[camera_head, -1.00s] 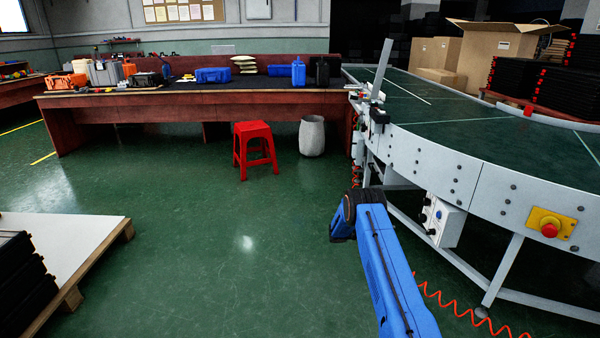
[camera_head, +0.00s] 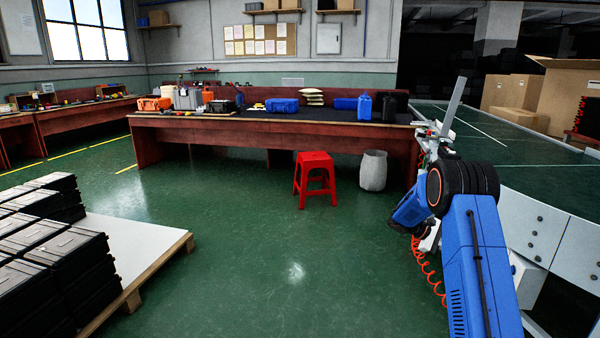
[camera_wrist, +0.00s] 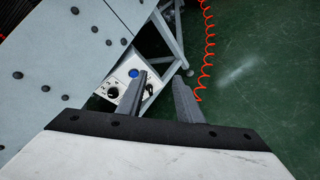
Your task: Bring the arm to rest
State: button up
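My gripper shows in the wrist view (camera_wrist: 160,98), its two grey fingers standing apart with nothing between them. Below and beyond the fingers are the conveyor's side, a control box and the green floor. In the head view my blue arm rises at the right, bent at a black joint, in front of the conveyor (camera_head: 545,185). The gripper's fingers cannot be made out in the head view.
The curved conveyor stands close on the right, with a white control box (camera_wrist: 122,82) and an orange coiled hose (camera_wrist: 207,45). A red stool (camera_head: 315,178) and a grey bin (camera_head: 373,170) stand before the workbench (camera_head: 230,125). Black cases (camera_head: 60,250) sit on a pallet at left. Middle floor is clear.

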jog(key=s+a+r+m+t+y, duration=0.2)
jog(key=s+a+r+y, duration=0.1)
jog(key=s+a+r, duration=0.55)
jog(key=s+a+r+m+t+y, duration=0.1)
jog(key=s+a+r+y, duration=0.2)
jog(key=s+a+r, duration=0.8)
jog(key=s+a+m+t+y, duration=0.1)
jog(key=s+a, duration=0.3)
jog(key=s, duration=0.6)
jog(key=s+a+f+t+y, duration=0.1)
jog(key=s+a+t+y, duration=0.2)
jog(key=s, duration=0.7)
jog(key=s+a+f+m+t+y, duration=0.1)
jog(key=s+a, duration=0.3)
jog(key=s, duration=0.7)
jog(key=shift+a+f+m+t+y, duration=0.2)
jog(key=shift+a+m+t+y, duration=0.15)
jog(key=shift+t+y, duration=0.35)
